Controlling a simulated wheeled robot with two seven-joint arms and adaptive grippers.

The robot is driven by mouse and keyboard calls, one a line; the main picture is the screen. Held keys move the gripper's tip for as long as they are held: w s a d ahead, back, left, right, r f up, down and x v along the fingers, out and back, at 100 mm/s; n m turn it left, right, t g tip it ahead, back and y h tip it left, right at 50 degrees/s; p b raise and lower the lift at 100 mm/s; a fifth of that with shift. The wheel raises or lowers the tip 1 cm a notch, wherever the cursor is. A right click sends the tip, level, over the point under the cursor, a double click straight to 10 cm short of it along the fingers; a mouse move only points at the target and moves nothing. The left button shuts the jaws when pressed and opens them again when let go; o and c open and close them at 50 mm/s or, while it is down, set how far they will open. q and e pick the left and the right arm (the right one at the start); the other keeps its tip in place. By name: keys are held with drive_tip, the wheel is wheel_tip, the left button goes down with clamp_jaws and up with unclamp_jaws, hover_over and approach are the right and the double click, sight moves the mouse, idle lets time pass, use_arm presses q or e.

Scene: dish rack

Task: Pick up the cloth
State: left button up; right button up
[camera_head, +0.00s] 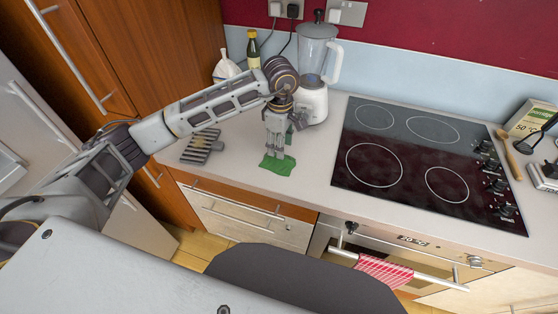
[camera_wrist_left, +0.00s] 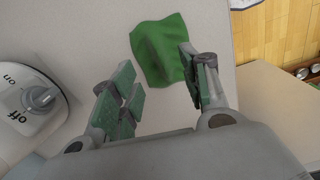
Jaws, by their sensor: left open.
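The green cloth (camera_head: 278,165) lies spread on the countertop near its front edge, left of the hob. It also shows in the left wrist view (camera_wrist_left: 158,50), lying flat beyond and between my fingers, partly behind the right-hand finger. My left gripper (camera_head: 277,153) points down over the cloth in the head view. In the left wrist view my left gripper (camera_wrist_left: 163,90) has its fingers apart with nothing between them. I cannot tell whether a fingertip touches the cloth. My right gripper is in neither view.
A white blender (camera_head: 314,100) stands close behind my left gripper; its base (camera_wrist_left: 30,105) fills the left wrist view's left. A dish rack (camera_head: 202,147) lies to the left, and the black hob (camera_head: 420,165) to the right. A red checked towel (camera_head: 384,270) hangs on the oven handle.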

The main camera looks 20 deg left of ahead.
use_arm(q)
drive_tip(key=shift+s+a+f+p, duration=0.15)
drive_tip(key=shift+f+p, duration=0.25)
drive_tip(key=shift+f, duration=2.1)
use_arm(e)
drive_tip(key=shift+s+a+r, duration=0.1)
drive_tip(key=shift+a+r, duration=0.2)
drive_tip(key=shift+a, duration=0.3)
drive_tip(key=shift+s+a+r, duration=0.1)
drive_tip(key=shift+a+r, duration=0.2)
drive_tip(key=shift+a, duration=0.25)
use_arm(q)
drive_tip(key=shift+c, duration=0.6)
drive_tip(key=c, duration=0.7)
drive_tip(key=shift+c, duration=0.9)
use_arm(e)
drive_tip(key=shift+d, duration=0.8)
